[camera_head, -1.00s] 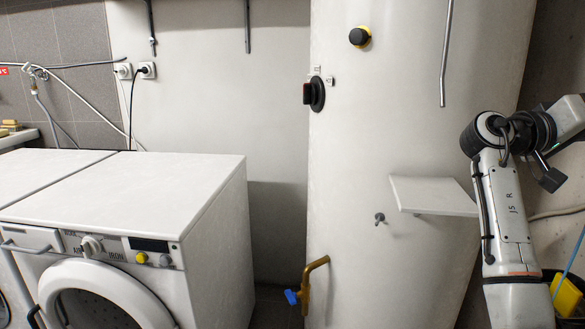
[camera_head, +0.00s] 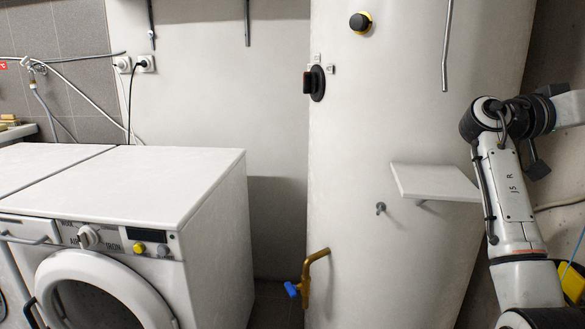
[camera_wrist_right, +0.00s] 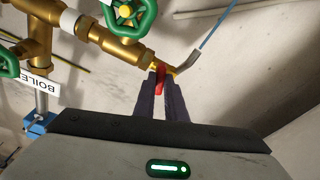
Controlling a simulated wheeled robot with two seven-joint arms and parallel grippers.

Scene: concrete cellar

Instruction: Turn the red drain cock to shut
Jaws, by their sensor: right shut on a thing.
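The red drain cock (camera_wrist_right: 159,76) shows in the right wrist view as a small red lever on the end of a brass pipe. My right gripper (camera_wrist_right: 160,80) is shut on this red lever, with its dark fingers on either side of it. The fingers hide part of the lever, so its exact angle is hard to tell. In the head view only my right arm shows, at the right edge, and its gripper is out of frame. My left gripper is in neither view.
Green handwheels (camera_wrist_right: 130,12) sit on brass pipes beside the cock, near a white "BOILE…" label (camera_wrist_right: 34,84). In the head view a blue-handled tap (camera_head: 292,289) is low on the big white tank (camera_head: 400,120), below a small shelf (camera_head: 436,183). A washing machine (camera_head: 215,215) stands left.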

